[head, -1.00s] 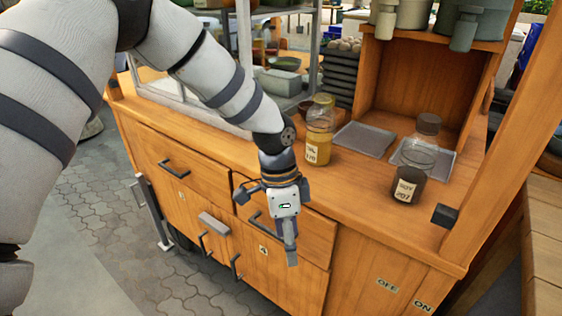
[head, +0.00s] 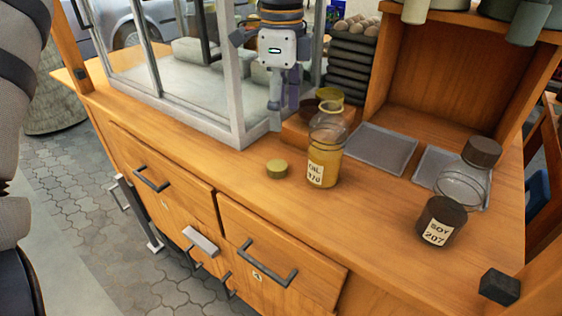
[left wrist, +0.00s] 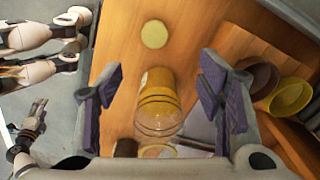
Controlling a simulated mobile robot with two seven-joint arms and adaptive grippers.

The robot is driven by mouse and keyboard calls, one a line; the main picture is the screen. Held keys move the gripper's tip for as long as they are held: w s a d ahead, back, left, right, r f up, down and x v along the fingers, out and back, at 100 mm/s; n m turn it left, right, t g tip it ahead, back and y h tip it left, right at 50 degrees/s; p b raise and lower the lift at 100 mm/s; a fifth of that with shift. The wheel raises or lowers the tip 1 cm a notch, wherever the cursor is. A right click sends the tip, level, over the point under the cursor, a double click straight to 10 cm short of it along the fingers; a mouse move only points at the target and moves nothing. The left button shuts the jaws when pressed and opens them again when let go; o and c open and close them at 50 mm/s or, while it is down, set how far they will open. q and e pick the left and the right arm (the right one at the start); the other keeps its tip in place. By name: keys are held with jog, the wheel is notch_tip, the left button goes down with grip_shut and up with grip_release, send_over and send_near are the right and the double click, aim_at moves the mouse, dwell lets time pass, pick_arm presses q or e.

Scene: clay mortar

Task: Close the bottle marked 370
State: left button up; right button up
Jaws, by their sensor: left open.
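The oil bottle (head: 325,158), with yellow contents, stands upright on the counter. Its label reads OIL and a number that is hard to make out. Its clear neck shows no lid. A round yellow cap (head: 277,169) lies on the counter to its left. In the left wrist view, the bottle (left wrist: 158,100) lies between my finger lines and the cap (left wrist: 154,34) is above it. My left gripper (head: 282,105) is open and empty, behind and left of the bottle. At the left wrist view's left edge, what seems my right gripper (left wrist: 32,122) is small and unclear.
A SOY 207 bottle (head: 437,222) with a dark lid stands at the right. Grey trays (head: 375,148) lie behind. A glass case (head: 175,75) stands left of my gripper. Brown (left wrist: 260,76) and yellow (left wrist: 291,95) cups are near. The counter's front is clear.

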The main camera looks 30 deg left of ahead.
pick_arm(q)
send_over(279, 165)
jog(key=f, duration=0.7)
jog(key=shift+w, duration=0.4)
jog(key=f, duration=0.5)
jog(key=shift+s+f, duration=0.1)
jog(key=shift+s, duration=0.3)
jog(key=c, duration=0.8)
